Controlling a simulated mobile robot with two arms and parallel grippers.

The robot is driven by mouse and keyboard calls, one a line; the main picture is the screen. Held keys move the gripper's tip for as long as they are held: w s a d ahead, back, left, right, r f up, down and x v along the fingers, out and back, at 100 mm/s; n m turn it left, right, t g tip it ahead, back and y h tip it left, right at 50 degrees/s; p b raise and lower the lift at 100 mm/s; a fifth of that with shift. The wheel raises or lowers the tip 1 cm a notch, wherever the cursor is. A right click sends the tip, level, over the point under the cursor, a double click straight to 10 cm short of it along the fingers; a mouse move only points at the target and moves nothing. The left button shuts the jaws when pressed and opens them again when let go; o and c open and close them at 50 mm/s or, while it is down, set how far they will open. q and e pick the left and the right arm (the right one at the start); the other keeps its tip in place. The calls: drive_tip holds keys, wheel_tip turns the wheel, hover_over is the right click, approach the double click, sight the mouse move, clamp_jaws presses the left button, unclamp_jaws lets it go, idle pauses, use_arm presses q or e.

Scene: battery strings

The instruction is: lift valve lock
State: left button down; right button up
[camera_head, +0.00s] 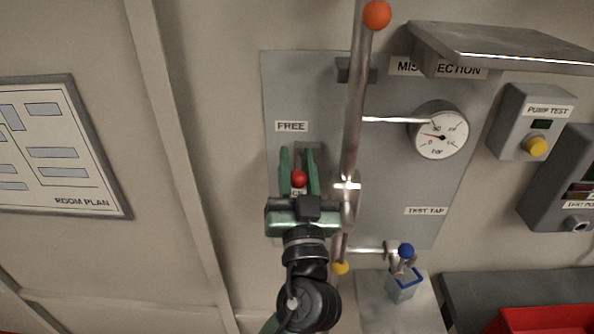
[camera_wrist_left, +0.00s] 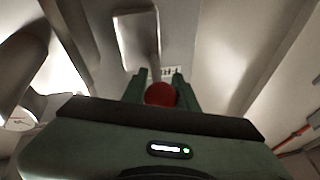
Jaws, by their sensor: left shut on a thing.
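The valve lock shows as a red knob (camera_head: 299,179) on the grey wall panel (camera_head: 385,212), below the FREE label (camera_head: 291,127). My left gripper (camera_head: 298,156) reaches up from below with its green fingers on either side of the knob, shut on it. In the left wrist view the red knob (camera_wrist_left: 160,94) sits between the fingers (camera_wrist_left: 160,84). A label under the knob is mostly hidden by my gripper. A grey metal plate (camera_wrist_left: 137,40) lies beyond the fingers in that view. My right gripper is not in view.
A long steel lever (camera_head: 356,110) with an orange ball (camera_head: 377,15) stands close right of my fingers. A pressure gauge (camera_head: 440,135), a blue-knobbed tap (camera_head: 405,251) and a pump test box (camera_head: 533,120) are farther right.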

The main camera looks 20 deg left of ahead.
sight(299, 187)
use_arm(q)
drive_tip(key=c, duration=1.1)
unclamp_jaws()
drive_tip(key=shift+s+r, duration=0.1)
drive_tip(key=shift+r, duration=0.35)
drive_tip(key=shift+f, duration=0.1)
drive_tip(key=shift+f, duration=0.2)
drive_tip(key=b+v, duration=0.4)
drive_tip(key=v, duration=0.2)
drive_tip(key=shift+s+d+f+b, duration=0.1)
drive_tip(key=shift+s+f+b, duration=0.1)
drive_tip(key=shift+b, duration=0.2)
drive_tip(key=shift+s+d, duration=0.2)
drive_tip(key=shift+s, duration=0.35)
drive_tip(key=shift+f, duration=0.1)
